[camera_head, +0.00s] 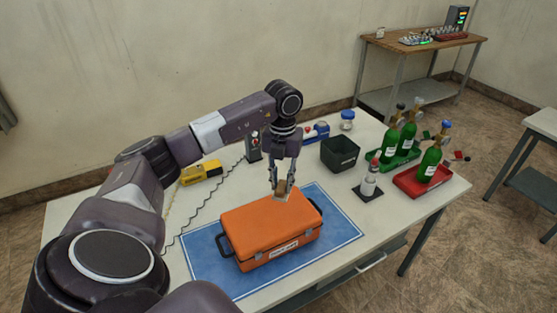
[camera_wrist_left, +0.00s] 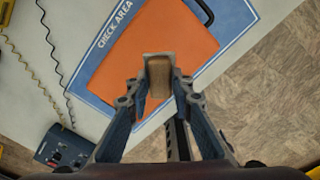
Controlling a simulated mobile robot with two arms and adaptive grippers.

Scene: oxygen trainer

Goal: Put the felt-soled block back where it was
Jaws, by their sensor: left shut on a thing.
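The felt-soled block (camera_head: 281,188) is a small brown wooden piece with a pale grey layer at its lower end. It also shows in the left wrist view (camera_wrist_left: 159,78). My left gripper (camera_head: 281,180) is shut on it, pointing down over the orange case (camera_head: 265,226). In the left wrist view my left gripper's fingers (camera_wrist_left: 158,85) close on the block's two sides. The block is at or just above the lid near its back edge; I cannot tell whether it touches. My right gripper is not in view.
The orange case stands on a blue mat (camera_head: 205,262) marked "CHECK AREA". The table's front left is clear.

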